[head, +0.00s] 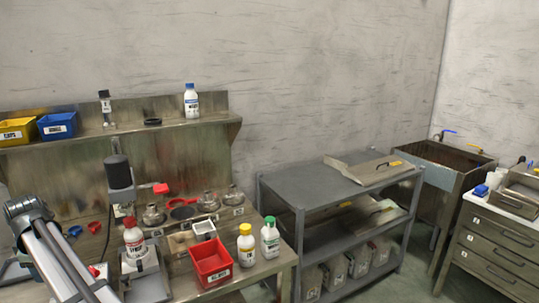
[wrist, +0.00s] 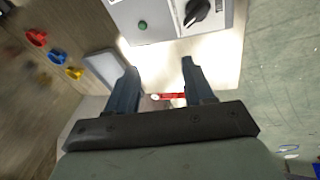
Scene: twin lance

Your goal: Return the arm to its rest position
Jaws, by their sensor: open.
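My gripper (wrist: 158,66) shows in the wrist view with its two dark fingers spread apart. It is open, and nothing is clamped between the fingertips. A small red and white thing (wrist: 172,96) shows through the gap between the fingers; I cannot tell how far off it is. In the head view my arm's pale links cross the lower left corner, in front of the workbench (head: 278,266). I cannot make out the gripper there.
A grey panel with a black knob (wrist: 197,12) and green button lies ahead of the fingers. On the bench, a red bin (head: 211,262), a red-capped bottle (head: 134,238), a yellow-capped bottle (head: 246,245) and a green-capped bottle (head: 270,239) stand close to the arm. A grey cart (head: 290,188) stands right.

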